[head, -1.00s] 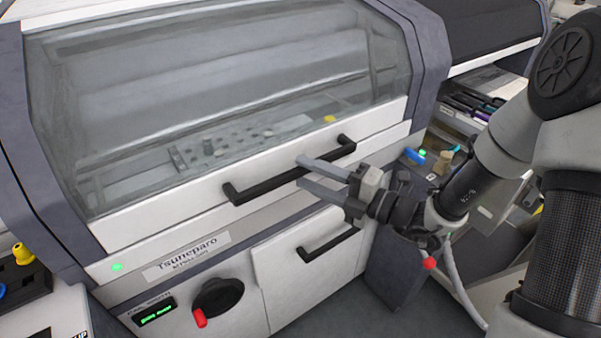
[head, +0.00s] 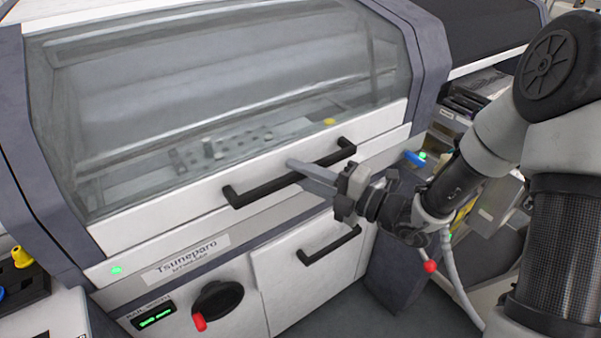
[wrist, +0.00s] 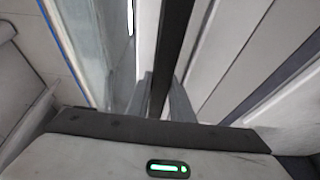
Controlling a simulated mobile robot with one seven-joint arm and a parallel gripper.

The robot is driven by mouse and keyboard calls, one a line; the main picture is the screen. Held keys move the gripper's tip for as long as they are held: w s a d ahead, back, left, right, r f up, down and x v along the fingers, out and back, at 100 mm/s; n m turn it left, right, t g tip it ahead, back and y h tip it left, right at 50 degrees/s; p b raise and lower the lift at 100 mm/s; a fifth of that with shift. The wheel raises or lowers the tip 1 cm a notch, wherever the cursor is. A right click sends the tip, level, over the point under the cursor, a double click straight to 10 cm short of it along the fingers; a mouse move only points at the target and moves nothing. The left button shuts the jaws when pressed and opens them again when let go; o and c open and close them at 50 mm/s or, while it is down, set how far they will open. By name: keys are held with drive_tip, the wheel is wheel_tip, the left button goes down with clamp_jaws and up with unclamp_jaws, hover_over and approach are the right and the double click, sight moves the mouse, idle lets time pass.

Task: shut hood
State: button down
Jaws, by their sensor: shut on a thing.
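The hood (head: 215,95) is a large clear window in a white-framed lid on a grey machine, and it looks down over the front. Its black bar handle (head: 262,190) runs along the white lower strip. My gripper (head: 300,172) is shut on the handle right of its middle, with a finger on either side of the bar. In the wrist view the handle (wrist: 172,50) is a dark bar passing between my two fingers (wrist: 162,98). The lower finger is partly hidden in the head view.
Below the hood are a lower door with a black handle (head: 329,245), a black knob with a red tip (head: 217,300) and a small green display (head: 155,315). A black holder with a yellow knob (head: 22,256) stands at left. Another machine stands at right.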

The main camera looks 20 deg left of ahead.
drive_tip(key=s+d+r+h+p, duration=0.1)
drive_tip(key=s+d+r+p, duration=0.1)
drive_tip(key=r+p, duration=0.5)
drive_tip(key=d+p, duration=0.1)
drive_tip(key=p, duration=0.4)
drive_tip(key=shift+s+r+m+g+h, duration=0.25)
drive_tip(key=shift+r+m+g+h, duration=0.05)
drive_tip(key=c, duration=1.6)
unclamp_jaws()
drive_tip(key=shift+f, duration=0.1)
drive_tip(key=shift+o, duration=0.2)
drive_tip(key=v, duration=1.7)
drive_tip(key=shift+d+p, duration=0.25)
drive_tip(key=shift+p, duration=0.1)
